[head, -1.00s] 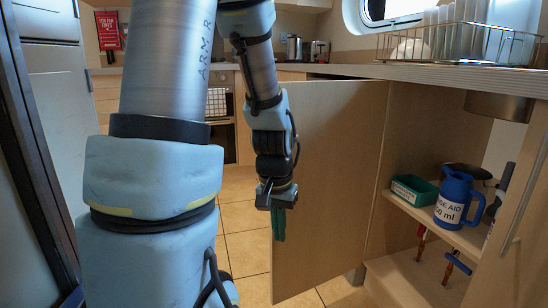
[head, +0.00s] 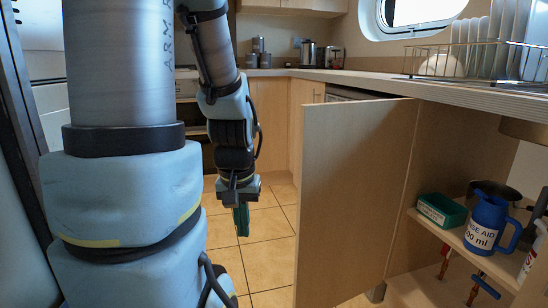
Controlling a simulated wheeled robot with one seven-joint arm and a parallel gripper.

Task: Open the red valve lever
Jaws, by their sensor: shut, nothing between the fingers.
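The red valve lever (head: 444,267) shows small and partly hidden under the shelf inside the open cupboard at lower right. A blue lever (head: 485,287) on a pipe is to its right. My gripper (head: 241,221), with green fingers pointing down, hangs left of the cupboard door over the tiled floor. It is shut and empty, well apart from the lever, with the open door (head: 352,200) between them in the picture.
On the cupboard shelf (head: 446,237) stand a green box (head: 442,210), a blue jug (head: 487,222), a dark pan (head: 500,194) and a white bottle (head: 533,255). A dish rack (head: 480,62) stands on the worktop (head: 440,88). Floor left of the door is clear.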

